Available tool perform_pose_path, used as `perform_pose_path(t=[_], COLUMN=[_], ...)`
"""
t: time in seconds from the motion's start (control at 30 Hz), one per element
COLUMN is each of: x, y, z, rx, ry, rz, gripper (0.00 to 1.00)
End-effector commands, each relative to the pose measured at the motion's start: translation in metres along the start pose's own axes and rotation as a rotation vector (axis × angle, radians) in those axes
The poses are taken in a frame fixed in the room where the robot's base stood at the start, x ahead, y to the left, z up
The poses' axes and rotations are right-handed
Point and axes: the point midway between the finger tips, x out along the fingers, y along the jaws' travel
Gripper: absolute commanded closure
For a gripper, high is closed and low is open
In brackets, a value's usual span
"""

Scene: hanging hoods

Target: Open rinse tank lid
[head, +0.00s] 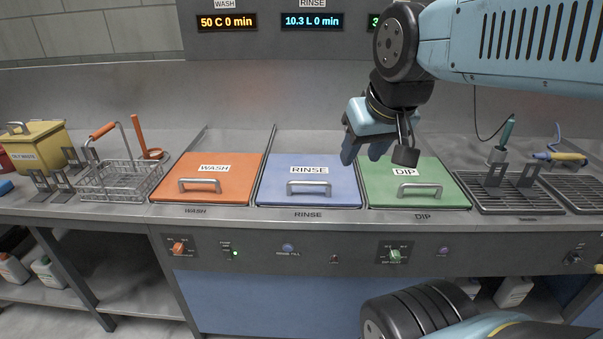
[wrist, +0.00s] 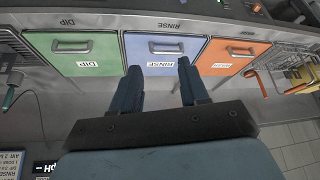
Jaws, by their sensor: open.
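The rinse tank lid (head: 310,177) is a blue square panel labelled RINSE, lying shut between the orange WASH lid (head: 208,172) and the green DIP lid (head: 409,177). Its silver bar handle (head: 309,186) is near its front edge. In the wrist view the blue lid (wrist: 166,49) lies beyond my fingers, with its handle (wrist: 166,48) in sight. My gripper (head: 366,150) is above the back of the counter, around the line between the blue and green lids, touching neither. In the wrist view my gripper (wrist: 159,72) has its fingers apart with nothing between them.
A wire basket (head: 118,178) with an orange handle stands left of the WASH lid. A yellow bin (head: 38,146) is farther left. Dark drain racks (head: 510,192) lie right of the DIP lid. Control knobs line the front panel (head: 300,250). The blue lid's top is clear.

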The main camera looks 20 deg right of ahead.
Motion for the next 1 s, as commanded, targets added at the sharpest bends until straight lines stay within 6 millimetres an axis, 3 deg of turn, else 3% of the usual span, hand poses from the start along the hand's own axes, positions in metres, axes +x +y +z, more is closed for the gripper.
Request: perform_pose_path(t=[0.27, 0.47, 0.77, 1.0], x=[0.005, 0.027, 0.082, 0.138], y=[-0.001, -0.007, -0.011, -0.013], z=[-0.011, -0.047, -0.105, -0.143], rx=[-0.058, -0.264, -0.647, -0.942], ry=[-0.018, -0.080, -0.192, -0.265], rz=[0.014, 0.047, 0.041, -0.024], gripper=[0.56, 0.56, 0.56, 0.56])
